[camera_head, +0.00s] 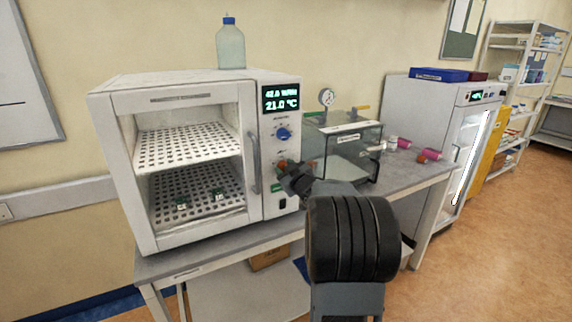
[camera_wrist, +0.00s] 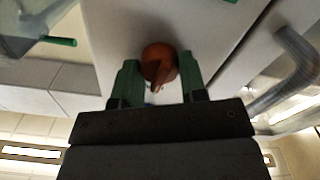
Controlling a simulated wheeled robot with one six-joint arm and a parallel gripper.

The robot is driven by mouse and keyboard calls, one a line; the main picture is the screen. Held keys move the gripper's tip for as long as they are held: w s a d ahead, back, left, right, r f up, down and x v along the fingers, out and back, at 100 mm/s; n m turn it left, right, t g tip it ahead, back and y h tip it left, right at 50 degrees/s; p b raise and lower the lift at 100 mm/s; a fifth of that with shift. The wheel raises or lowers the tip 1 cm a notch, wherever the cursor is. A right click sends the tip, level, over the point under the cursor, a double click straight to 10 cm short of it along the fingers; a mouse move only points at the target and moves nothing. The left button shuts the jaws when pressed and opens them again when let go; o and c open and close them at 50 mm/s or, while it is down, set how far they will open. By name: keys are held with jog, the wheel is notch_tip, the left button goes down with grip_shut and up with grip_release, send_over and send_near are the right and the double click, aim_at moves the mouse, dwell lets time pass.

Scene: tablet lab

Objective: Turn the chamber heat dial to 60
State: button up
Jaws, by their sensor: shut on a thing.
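The white chamber (camera_head: 180,85) stands on the bench with its glass door shut. Its right panel has a display (camera_head: 281,98) reading 21.0 °C on its lower line; the upper line seems to read 42.0. A blue dial (camera_head: 283,134) sits below the display. Under it is an orange-red dial, seen clearly in the wrist view (camera_wrist: 158,62) with a raised grip bar; in the head view my gripper (camera_head: 292,176) largely covers it. In the wrist view my green fingers (camera_wrist: 160,82) are shut on this orange dial, one each side. Scale marks are unreadable.
The chamber's door handle (camera_head: 254,163) stands out just left of the dials. A clear box (camera_head: 345,150) with a gauge (camera_head: 327,97) stands close on the right. A bottle (camera_head: 230,45) is on top of the chamber. Pink-capped items (camera_head: 432,155) lie farther right.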

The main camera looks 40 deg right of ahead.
jog(key=m+p, duration=0.3)
jog(key=m, duration=0.2)
jog(key=shift+m, duration=0.3)
jog(key=m+p, duration=0.2)
jog(key=m, duration=0.2)
jog(key=shift+f+m+p, duration=0.1)
jog(key=shift+m+p, duration=0.2)
jog(key=shift+p, duration=0.05)
jog(key=shift+m, duration=0.3)
jog(key=o, duration=0.9)
jog(key=s, duration=0.4)
jog(key=s+a+b, duration=0.1)
jog(key=s, duration=0.4)
jog(key=s+a, duration=0.1)
jog(key=s, duration=0.3)
jog(key=shift+s+b, duration=0.35)
jog(key=shift+b, duration=0.05)
